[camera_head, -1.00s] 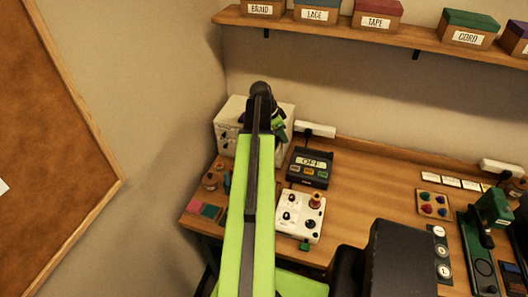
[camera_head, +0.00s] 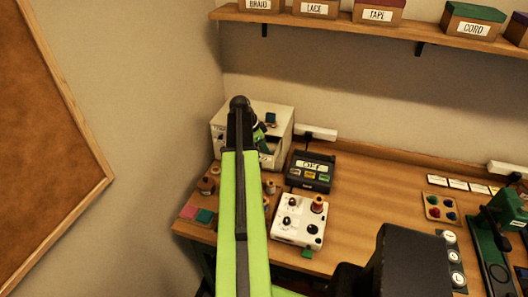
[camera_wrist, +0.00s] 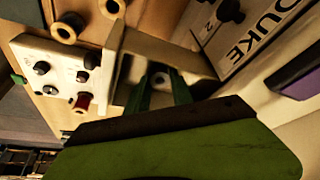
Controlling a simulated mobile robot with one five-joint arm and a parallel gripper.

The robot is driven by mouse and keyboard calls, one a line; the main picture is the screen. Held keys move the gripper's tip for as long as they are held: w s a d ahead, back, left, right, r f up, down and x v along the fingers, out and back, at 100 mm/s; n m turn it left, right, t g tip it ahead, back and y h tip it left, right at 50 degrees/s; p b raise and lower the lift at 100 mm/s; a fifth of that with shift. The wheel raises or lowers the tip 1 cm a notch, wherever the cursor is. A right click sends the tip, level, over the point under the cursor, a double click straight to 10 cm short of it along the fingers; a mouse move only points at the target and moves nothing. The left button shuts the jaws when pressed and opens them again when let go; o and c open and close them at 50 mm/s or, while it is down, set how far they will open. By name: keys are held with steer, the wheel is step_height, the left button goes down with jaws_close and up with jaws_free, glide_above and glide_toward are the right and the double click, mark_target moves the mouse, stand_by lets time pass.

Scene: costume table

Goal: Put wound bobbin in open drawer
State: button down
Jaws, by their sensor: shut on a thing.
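My gripper (camera_wrist: 160,88) is shut on a small wound bobbin (camera_wrist: 161,78), which shows pale with a dark centre hole between the fingertips in the wrist view. The fingers reach over the open drawer (camera_wrist: 168,45), with the bobbin inside its outline. I cannot tell whether the bobbin touches the drawer floor. The drawer sticks out from the white cabinet (camera_head: 228,128) at the back left of the table. In the head view my gripper (camera_head: 259,140) is at the cabinet's front, and my arm hides most of the drawer and the bobbin.
A white control box (camera_head: 297,220) with knobs and a red spool (camera_head: 317,204) stands on the table in front. A dark display box (camera_head: 312,172) reading OFF is right of the cabinet. Loose spools (camera_head: 206,186) stand at the left. A shelf (camera_head: 345,25) with labelled boxes hangs above.

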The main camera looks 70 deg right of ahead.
steer(key=shift+f, duration=0.2)
steer(key=c, duration=1.4)
jaws_free()
steer(key=shift+r, duration=0.1)
steer(key=shift+r, duration=0.1)
steer(key=shift+r, duration=0.3)
steer(key=p+v, duration=1.1)
steer(key=shift+w+a+r, duration=0.15)
steer(key=shift+w+r, duration=0.05)
